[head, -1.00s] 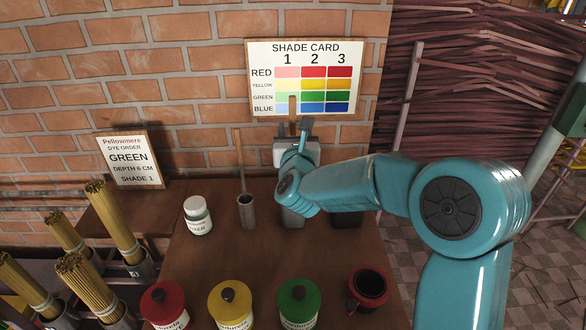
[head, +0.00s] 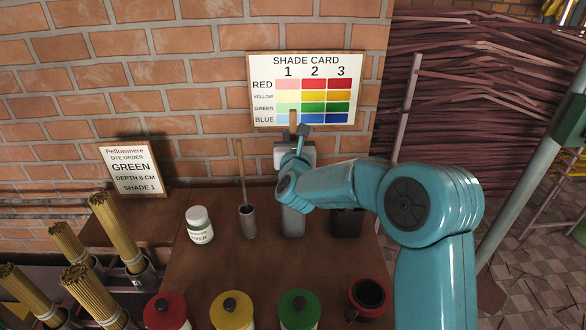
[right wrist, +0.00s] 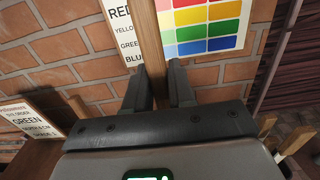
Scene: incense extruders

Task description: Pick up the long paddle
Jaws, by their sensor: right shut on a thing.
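My right gripper (head: 299,142) is in front of the wall below the shade card. In the right wrist view its fingers (right wrist: 158,80) are shut on a wooden paddle handle (right wrist: 148,38) that stands up between them. The top of this handle (head: 293,117) also shows in the head view, over the card's lower edge. Its lower end is hidden by my gripper and arm. A second wooden paddle (head: 240,165) leans upright in a small metal cup (head: 248,222) to the left. I cannot tell from these views which paddle is longer. My left gripper is not in view.
A grey container (head: 292,224) stands below my right gripper, with a dark one (head: 347,223) beside it. A white jar (head: 199,226) is left of the cup. Red, yellow and green lidded pots (head: 232,311) and a red mug (head: 369,297) line the front. The table middle is clear.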

